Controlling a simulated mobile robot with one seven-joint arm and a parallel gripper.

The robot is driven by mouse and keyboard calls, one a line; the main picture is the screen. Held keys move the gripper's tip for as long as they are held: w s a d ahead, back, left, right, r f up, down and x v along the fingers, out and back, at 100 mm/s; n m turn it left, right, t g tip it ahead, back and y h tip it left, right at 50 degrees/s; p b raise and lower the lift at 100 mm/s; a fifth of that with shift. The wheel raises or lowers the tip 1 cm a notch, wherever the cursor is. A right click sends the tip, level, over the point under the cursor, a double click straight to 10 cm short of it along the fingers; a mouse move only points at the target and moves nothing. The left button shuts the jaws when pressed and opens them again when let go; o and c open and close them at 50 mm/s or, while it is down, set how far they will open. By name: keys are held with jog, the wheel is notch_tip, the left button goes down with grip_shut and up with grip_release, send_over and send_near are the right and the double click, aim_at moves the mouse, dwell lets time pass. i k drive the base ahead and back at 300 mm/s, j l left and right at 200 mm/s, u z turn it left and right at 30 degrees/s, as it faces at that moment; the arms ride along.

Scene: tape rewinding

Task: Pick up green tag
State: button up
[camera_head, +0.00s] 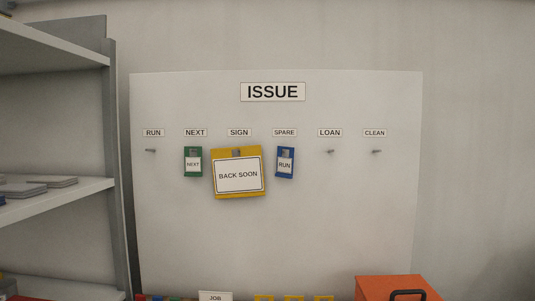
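A green tag (193,170) hangs on the white board under the label NEXT. It carries a small white label that reads NEXT, with a grey piece at its top. To its right, a yellow BACK SOON sign (238,190) hangs slightly tilted, its left edge close to the green tag. My gripper is not in view.
The board (350,230) is headed ISSUE. A blue tag (285,170) hangs under SPARE. The pegs under RUN (151,151), LOAN (329,152) and CLEAN (376,152) are bare. Grey shelving (95,150) stands at left; an orange box (396,283) is at lower right.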

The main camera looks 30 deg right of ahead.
aim_at(193, 166)
jog(key=j+z, duration=0.35)
jog(key=j, duration=0.3)
jog(key=j+z, duration=0.35)
jog(key=j, duration=0.25)
jog(key=k+j+z, duration=0.2)
jog(key=j+z, duration=0.15)
jog(key=j, duration=0.25)
jog(key=i, duration=1)
